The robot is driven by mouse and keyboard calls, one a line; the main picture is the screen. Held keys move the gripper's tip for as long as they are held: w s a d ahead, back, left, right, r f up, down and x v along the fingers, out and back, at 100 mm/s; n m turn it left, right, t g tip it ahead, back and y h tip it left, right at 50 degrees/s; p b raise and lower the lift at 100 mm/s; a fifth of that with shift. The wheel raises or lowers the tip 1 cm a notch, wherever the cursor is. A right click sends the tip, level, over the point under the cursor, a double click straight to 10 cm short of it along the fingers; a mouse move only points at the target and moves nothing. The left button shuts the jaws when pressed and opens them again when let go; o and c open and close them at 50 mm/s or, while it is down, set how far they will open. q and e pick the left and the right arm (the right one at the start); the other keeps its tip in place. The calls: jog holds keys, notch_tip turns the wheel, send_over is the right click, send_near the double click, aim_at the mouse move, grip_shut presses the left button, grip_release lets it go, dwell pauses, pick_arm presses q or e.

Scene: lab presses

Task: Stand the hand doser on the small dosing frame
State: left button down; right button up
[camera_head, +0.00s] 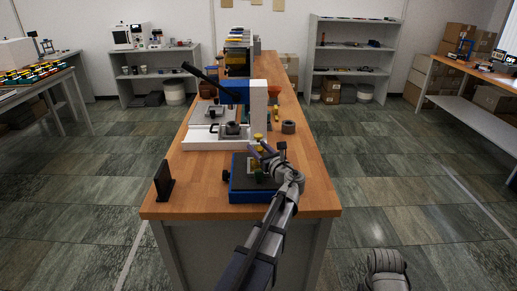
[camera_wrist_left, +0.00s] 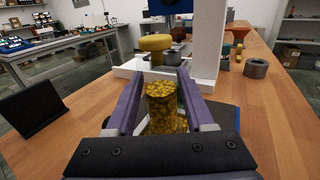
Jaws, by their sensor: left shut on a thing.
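The hand doser (camera_wrist_left: 162,105) has a gold, grainy cylindrical body, and a yellow round knob on a stem shows just beyond it. In the head view a yellow knob (camera_head: 258,137) shows at the gripper. My left gripper (camera_head: 262,154) is shut on the doser, with its purple fingers on either side of the body in the wrist view. A low blue-based device (camera_head: 236,196) with a black side knob, likely the small dosing frame, lies below the gripper. The gripper and arm hide part of it; I cannot tell whether the doser touches it. My right gripper is out of view.
A white and blue press (camera_head: 258,105) with a black lever stands just behind. A grey ring (camera_head: 288,127) sits to its right. A black upright plate (camera_head: 164,181) stands at the bench's left edge. The front right of the wooden bench is clear.

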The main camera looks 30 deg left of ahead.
aim_at(261, 152)
pick_arm(q)
jog(key=shift+f+b, duration=0.4)
dwell(0.3)
jog(key=shift+c, duration=1)
grip_release()
jog(key=shift+v, duration=3.9)
